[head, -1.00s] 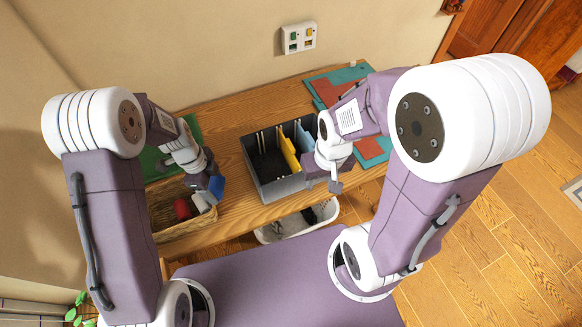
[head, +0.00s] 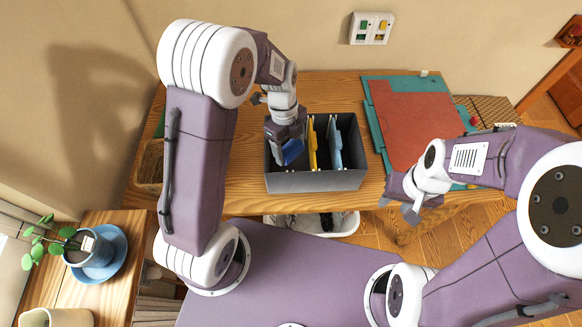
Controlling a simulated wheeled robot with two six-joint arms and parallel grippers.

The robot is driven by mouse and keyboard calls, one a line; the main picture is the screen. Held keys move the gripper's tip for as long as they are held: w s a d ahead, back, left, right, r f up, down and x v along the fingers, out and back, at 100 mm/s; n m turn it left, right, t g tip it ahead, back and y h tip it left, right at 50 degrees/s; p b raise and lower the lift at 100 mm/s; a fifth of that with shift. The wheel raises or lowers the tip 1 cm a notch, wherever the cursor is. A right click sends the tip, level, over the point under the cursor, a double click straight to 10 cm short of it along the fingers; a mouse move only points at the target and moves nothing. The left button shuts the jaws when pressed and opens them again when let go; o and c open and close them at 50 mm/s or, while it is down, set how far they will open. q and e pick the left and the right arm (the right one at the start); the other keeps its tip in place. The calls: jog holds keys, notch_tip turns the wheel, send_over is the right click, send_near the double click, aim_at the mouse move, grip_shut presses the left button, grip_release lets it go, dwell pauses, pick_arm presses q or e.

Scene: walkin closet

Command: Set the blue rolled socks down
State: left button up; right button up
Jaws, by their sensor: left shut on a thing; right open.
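The blue rolled socks (head: 292,152) show as a small dark blue shape between the fingers of my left gripper (head: 284,149), which is shut on them. The gripper points down over the left compartment of the grey box (head: 315,182). I cannot tell whether the socks touch the box floor; the gripper hides part of them. A yellow divider (head: 312,145) stands just right of the socks, and a light blue divider (head: 335,146) further right. My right gripper (head: 398,209) is open and empty, near the table's front edge, right of the box.
The box stands on a wooden table (head: 237,195). A teal and brown-red board (head: 410,125) lies at right. A wicker basket (head: 150,165) is at left, partly behind my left arm. A white bin (head: 340,224) sits below the table. A potted plant (head: 88,248) stands at lower left.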

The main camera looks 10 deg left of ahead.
pick_arm(q)
jog(key=f, duration=0.7)
jog(key=shift+s+a, duration=0.1)
jog(key=shift+a, duration=0.2)
jog(key=shift+d+f, duration=0.2)
jog(key=shift+f, duration=0.4)
notch_tip(320, 180, down, 4)
jog(key=shift+a+r, duration=0.1)
jog(key=shift+f, duration=0.25)
jog(key=shift+f, duration=0.2)
jog(key=o, duration=1.3)
jog(key=shift+r, duration=0.1)
